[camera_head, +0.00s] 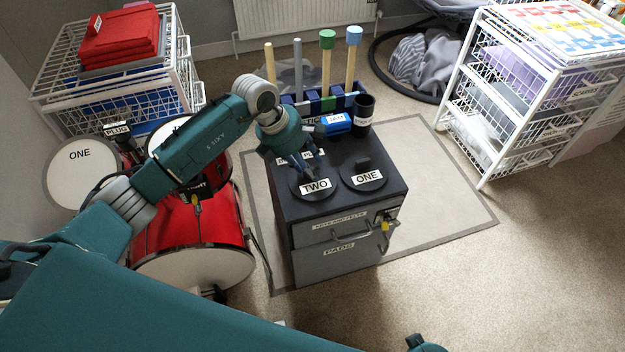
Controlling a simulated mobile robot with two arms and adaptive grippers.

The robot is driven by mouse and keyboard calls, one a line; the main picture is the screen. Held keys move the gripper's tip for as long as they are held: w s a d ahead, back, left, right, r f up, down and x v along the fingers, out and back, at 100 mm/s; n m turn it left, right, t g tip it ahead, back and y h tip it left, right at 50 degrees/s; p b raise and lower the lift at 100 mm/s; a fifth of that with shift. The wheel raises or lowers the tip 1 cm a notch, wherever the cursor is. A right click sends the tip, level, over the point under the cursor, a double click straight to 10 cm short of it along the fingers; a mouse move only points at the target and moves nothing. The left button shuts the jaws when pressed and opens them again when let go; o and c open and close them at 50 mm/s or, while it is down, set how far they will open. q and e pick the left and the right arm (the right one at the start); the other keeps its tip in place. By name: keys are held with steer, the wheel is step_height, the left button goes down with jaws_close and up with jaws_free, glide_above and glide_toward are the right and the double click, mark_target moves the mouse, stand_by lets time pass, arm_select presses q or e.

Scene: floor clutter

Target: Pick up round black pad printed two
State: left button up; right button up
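The round black pad printed TWO (316,186) lies flat on top of a dark cabinet (346,225), toward its left front. My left gripper (308,168) reaches in from the left and points down at the back of this pad, where its knob would be. The fingers are dark against the black pad, so I cannot tell whether they are closed on the knob. A similar round pad printed ONE (366,178), with an upright knob, lies just to the right.
A black cup (363,112), a blue box (334,123) and a rack of mallets (328,98) stand behind the pads. Red drums (190,225) are left of the cabinet. A white basket unit (505,110) stands right. Carpet at front right is clear.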

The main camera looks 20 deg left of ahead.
arm_select(q)
steer(key=shift+f, duration=0.1)
jaws_close()
stand_by(0.3)
